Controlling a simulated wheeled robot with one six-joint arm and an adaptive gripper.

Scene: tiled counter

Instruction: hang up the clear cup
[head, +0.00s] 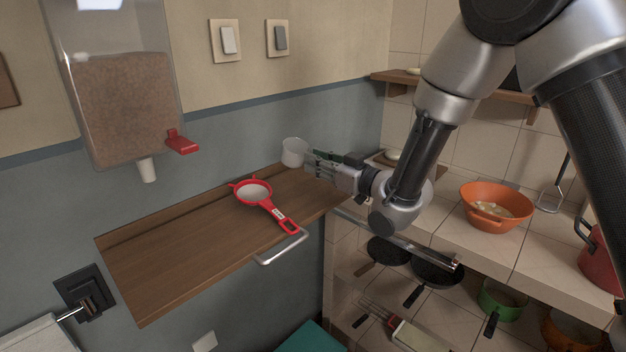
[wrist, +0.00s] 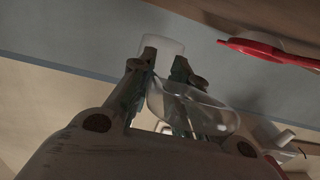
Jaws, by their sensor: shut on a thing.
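The clear cup (head: 294,152), pale and see-through, is at the tips of my gripper (head: 312,162), just above the back right of the wooden shelf. My gripper is shut on it. In the wrist view a pale cup-like shape (wrist: 164,50) shows at and beyond the fingertips (wrist: 164,66). A clear rounded shape (wrist: 190,105) shows beside the right finger there; I cannot tell whether it is part of the cup. Whether the cup touches the shelf or wall is unclear.
A red strainer (head: 255,194) lies on the wooden shelf (head: 180,250), left of my gripper. A metal bar (head: 281,247) juts from the shelf's front edge. A metal rail (head: 410,247) runs along the tiled counter. An orange colander (head: 492,204) stands at right. The shelf's left part is bare.

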